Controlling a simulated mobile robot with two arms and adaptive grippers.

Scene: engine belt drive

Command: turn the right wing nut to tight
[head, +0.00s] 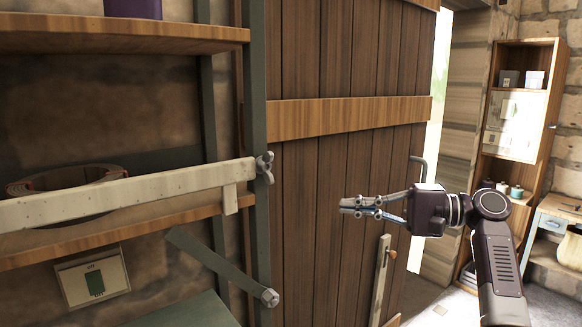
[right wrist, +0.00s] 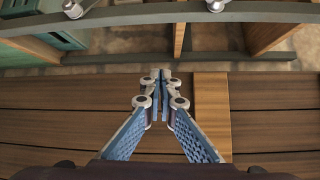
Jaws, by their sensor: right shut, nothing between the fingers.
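The grey wing nut (head: 264,167) sits at the right end of a pale bar (head: 130,192), against a dark green upright post (head: 256,70). One of its lobes points up and another down. In the right wrist view a grey fitting, likely this wing nut (right wrist: 215,5), is cut by the top edge. My right gripper (head: 345,206) is shut and empty. It points left in front of the plank door, to the right of the wing nut, apart from it and a little lower. My left gripper is not in view.
A green-grey bar with a round grey end (head: 269,297) slants below the wing nut. Wooden shelves (head: 120,38) and an on/off switch panel (head: 92,283) are at left. The plank door (head: 320,165) stands behind my gripper. A wooden cabinet (head: 520,105) stands at far right.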

